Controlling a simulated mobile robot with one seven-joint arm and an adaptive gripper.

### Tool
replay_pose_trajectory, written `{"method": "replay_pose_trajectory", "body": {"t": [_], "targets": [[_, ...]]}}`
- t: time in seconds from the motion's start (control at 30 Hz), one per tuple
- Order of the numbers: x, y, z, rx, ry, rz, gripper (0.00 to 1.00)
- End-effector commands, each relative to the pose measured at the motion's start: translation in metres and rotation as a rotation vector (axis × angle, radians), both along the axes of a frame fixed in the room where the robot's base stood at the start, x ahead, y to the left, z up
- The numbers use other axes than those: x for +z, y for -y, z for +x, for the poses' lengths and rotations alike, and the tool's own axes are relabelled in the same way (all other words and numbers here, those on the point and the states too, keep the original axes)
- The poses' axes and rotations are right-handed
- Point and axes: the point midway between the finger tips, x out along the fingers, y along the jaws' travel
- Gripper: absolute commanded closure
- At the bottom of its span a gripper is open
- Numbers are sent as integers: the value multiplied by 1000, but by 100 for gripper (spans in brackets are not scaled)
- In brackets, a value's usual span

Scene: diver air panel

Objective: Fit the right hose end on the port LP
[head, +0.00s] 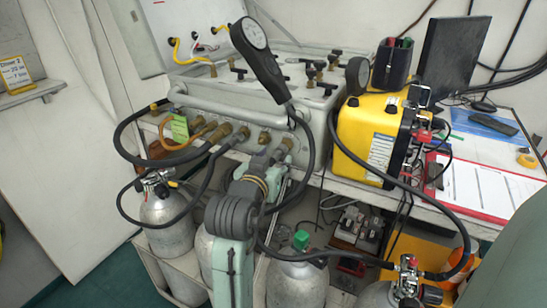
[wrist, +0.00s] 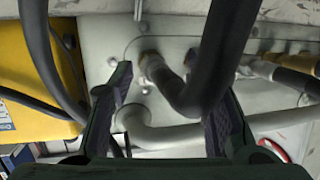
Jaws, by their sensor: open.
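My gripper (head: 270,160) is in front of the right part of the panel's front face in the head view. In the wrist view my gripper (wrist: 160,78) is open, its two fingers apart. A black hose (wrist: 188,98) with a brass end fitting (wrist: 152,64) bends between and in front of the fingers. The brass end is close to the panel face; I cannot tell whether it is seated in a port. More brass ports and hose ends (head: 243,133) line the panel (head: 200,92) in the head view. No label LP is readable, and my arm hides part of the row.
A silver rail (head: 230,108) crosses the panel front. A yellow case (head: 365,140) stands to the right. A gauge (head: 250,38) on a black stem rises above the panel. Gas cylinders (head: 165,215) stand below, with loose black hoses looping around my arm.

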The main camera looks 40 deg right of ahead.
Motion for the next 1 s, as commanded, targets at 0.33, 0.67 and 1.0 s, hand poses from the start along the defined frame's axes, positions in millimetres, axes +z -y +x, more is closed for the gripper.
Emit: {"method": "replay_pose_trajectory", "body": {"t": [0.33, 0.67, 1.0], "targets": [[0, 2, 1, 0, 0, 0, 59], [0, 1, 1, 0, 0, 0, 81], [0, 0, 2, 3, 0, 0, 100]]}}
